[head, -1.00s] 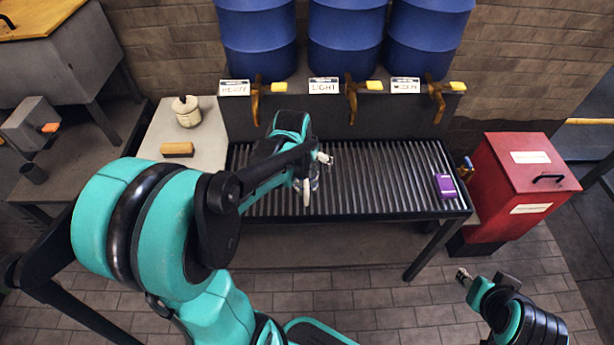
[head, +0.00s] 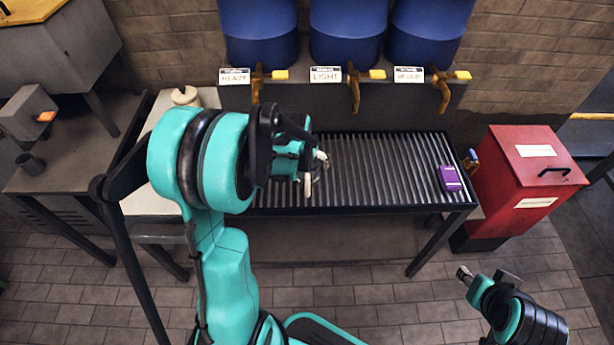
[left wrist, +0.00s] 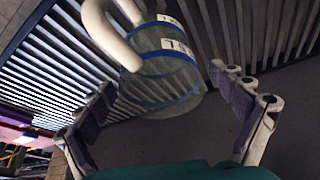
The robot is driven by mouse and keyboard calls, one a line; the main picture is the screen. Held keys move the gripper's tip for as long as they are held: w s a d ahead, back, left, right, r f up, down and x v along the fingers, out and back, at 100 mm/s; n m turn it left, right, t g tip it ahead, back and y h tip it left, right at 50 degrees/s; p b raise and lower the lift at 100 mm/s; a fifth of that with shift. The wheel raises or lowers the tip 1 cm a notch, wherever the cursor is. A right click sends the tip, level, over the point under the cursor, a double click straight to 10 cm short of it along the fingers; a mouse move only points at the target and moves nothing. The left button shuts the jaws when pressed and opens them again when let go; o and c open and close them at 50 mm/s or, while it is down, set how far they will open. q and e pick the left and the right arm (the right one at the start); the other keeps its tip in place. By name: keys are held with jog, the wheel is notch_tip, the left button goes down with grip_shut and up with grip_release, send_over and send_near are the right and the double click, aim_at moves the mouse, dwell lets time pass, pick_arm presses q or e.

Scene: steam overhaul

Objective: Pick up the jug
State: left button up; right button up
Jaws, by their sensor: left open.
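The jug (left wrist: 165,75) is a clear, greenish vessel with blue bands, a white label and a thick cream handle (left wrist: 105,25). In the left wrist view it is at the upper middle, over the slatted rack. My left gripper (left wrist: 162,95) is open, with its fingers on either side of the jug's near part; I cannot tell whether they touch it. In the head view my left gripper (head: 314,172) is over the left part of the rack (head: 385,170) and hides the jug. My right gripper (head: 466,278) is low at the right, away from the rack; its jaw state is unclear.
Three blue drums (head: 347,30) with brass taps (head: 354,92) stand behind the rack, labelled HEAVY, LIGHT and a third label. A purple box (head: 450,178) lies at the rack's right. A red bin (head: 525,185) stands right. A cream pot (head: 185,96) is partly hidden at left.

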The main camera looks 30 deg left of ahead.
pick_arm(q)
jog(key=shift+r, duration=0.1)
jog(key=c, duration=1.8)
jog(key=shift+r, duration=0.1)
